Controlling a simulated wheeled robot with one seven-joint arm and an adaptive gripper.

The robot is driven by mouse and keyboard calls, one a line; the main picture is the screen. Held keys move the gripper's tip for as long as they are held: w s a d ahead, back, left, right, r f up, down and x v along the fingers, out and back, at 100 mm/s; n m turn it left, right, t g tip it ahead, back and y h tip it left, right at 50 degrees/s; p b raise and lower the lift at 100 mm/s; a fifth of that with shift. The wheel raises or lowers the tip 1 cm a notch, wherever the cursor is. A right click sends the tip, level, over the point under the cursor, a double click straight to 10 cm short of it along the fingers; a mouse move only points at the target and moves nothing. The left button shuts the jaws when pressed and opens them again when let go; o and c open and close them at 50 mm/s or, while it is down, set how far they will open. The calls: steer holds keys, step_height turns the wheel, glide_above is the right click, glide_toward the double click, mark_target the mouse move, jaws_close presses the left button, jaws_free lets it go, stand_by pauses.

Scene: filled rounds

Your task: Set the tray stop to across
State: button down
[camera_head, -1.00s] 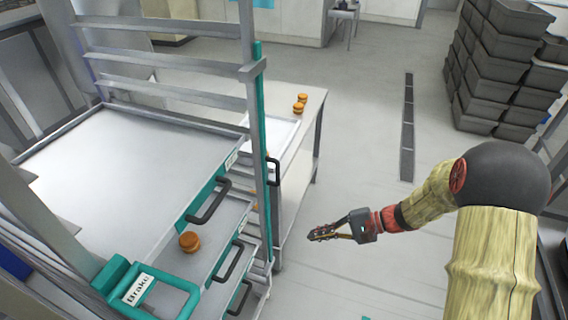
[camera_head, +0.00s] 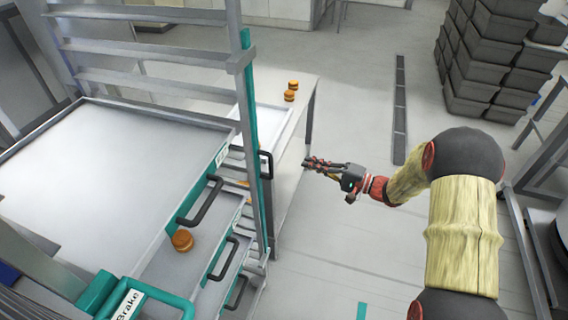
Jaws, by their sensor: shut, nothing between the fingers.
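A tall metal tray rack stands at the left. A long teal bar (camera_head: 249,110) runs upright along its near right post, with a black handle (camera_head: 266,166) beside it. I take this bar for the tray stop, but no label on it is readable. It looks in line with the post, not across the trays. My gripper (camera_head: 307,162) is shut and empty. It is to the right of the bar and black handle in the picture, apart from them, with its fingers pointing left.
Trays with black handles (camera_head: 200,202) sit in the rack; a round bun (camera_head: 182,240) lies on a lower one. A teal lever labelled Brake (camera_head: 128,304) is at bottom left. A side table (camera_head: 305,95) with buns stands behind. Dark crates (camera_head: 485,60) are stacked at back right.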

steer(key=a+b, duration=0.1)
steer(key=a, duration=0.8)
steer(key=shift+w+a, duration=0.2)
steer(key=shift+w, duration=0.1)
steer(key=s+a+b, duration=0.2)
steer(key=s, duration=0.3)
steer(key=shift+s, duration=0.35)
stand_by(0.4)
